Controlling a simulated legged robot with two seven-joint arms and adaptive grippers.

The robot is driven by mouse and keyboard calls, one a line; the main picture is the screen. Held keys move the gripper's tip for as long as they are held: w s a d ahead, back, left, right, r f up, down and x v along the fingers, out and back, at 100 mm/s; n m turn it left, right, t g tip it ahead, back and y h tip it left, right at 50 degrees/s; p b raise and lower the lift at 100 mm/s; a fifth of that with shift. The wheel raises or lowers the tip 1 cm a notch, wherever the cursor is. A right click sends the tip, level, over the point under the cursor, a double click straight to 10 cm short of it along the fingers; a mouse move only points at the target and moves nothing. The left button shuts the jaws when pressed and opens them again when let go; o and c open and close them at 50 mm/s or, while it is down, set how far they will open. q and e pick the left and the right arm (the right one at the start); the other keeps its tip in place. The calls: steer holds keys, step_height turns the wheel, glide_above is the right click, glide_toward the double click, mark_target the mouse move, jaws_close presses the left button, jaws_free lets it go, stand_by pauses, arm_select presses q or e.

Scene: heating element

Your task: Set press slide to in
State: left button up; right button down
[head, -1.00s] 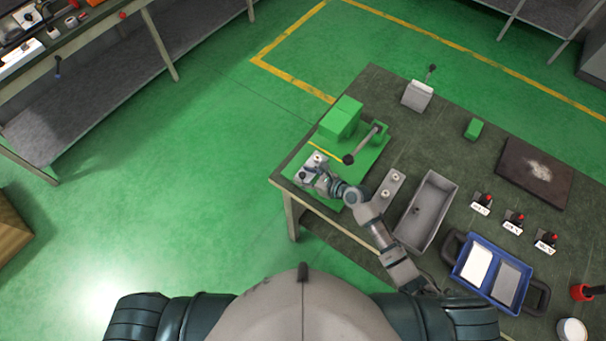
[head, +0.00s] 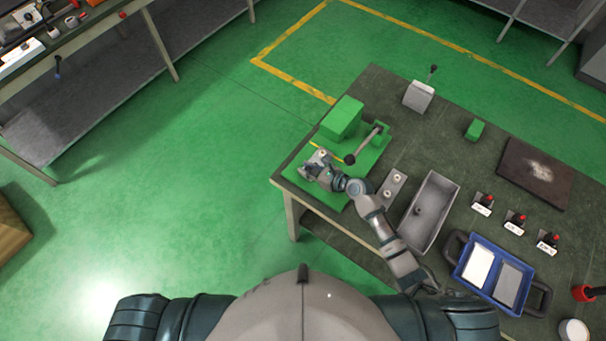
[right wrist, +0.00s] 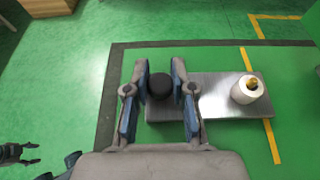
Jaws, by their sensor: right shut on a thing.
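The green press (head: 342,118) stands on a green base plate at the left end of the workbench. Its lever (head: 366,144) slopes down toward the front and ends in a dark knob. The press slide is a grey metal plate (right wrist: 212,100) lying on the green base. It carries a white cylinder with a brass top (right wrist: 245,90) and a black knob (right wrist: 160,87) near its end. My right gripper (head: 312,166) is over the slide's front end, and in the right wrist view its fingers (right wrist: 164,88) are shut around the black knob. A small dark shape (right wrist: 18,154) there looks like my left gripper.
A plate with two round pieces (head: 391,188), a grey bin (head: 428,212) and a blue tray (head: 460,272) lie to the right. A grey box with a lever (head: 418,96) stands at the back. Open floor lies left of the bench.

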mark_target(320, 155)
steer(key=w+d, duration=0.1)
steer(key=w, duration=0.1)
steer(key=w+d+b, duration=0.1)
steer(key=d, duration=0.1)
steer(key=w+d, duration=0.1)
steer(key=w, duration=0.1)
steer(key=shift+w+d+f, duration=0.15)
steer(key=shift+w+f, duration=0.05)
steer(key=shift+w, duration=0.1)
steer(key=shift+r, duration=0.15)
steer(key=shift+w, duration=0.1)
steer(key=c, duration=1)
jaws_free()
steer(key=shift+d, duration=0.1)
steer(key=shift+c, duration=0.2)
steer(key=shift+o, duration=0.4)
steer(key=shift+w, duration=0.1)
steer(key=shift+d, duration=0.1)
